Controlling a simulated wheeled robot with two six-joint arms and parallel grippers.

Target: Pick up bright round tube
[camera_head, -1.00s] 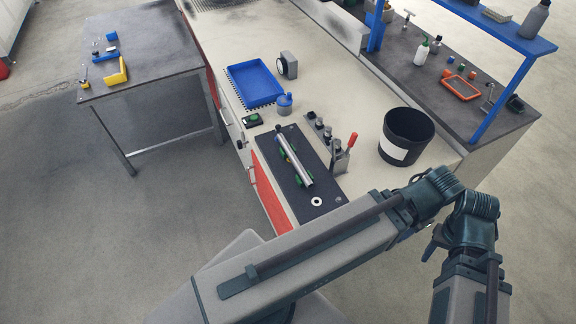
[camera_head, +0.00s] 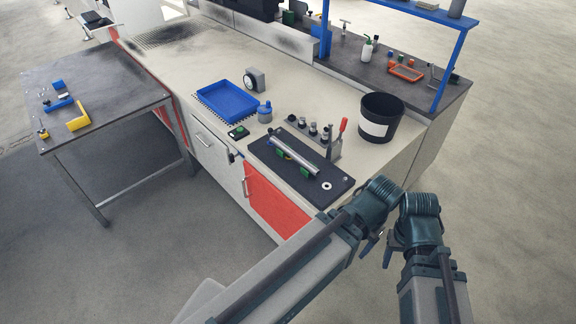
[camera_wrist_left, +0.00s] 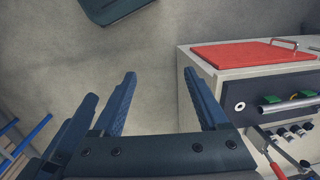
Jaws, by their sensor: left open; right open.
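The bright round tube (camera_head: 293,156) is a shiny silver cylinder lying on green supports on a dark mat (camera_head: 318,198) near the bench's front edge. In the left wrist view the tube (camera_wrist_left: 288,104) shows at the right edge, partly cut off. My left gripper (camera_wrist_left: 159,74) is open and empty, apart from the tube, with bare floor between its fingers. In the head view the arms partly hide the grippers.
A red-handled clamp (camera_head: 338,137) and several small fittings stand just behind the tube. A black bin (camera_head: 381,109) is to the right and a blue tray (camera_head: 228,99) to the left. A red cabinet door (camera_head: 272,203) is below the bench edge.

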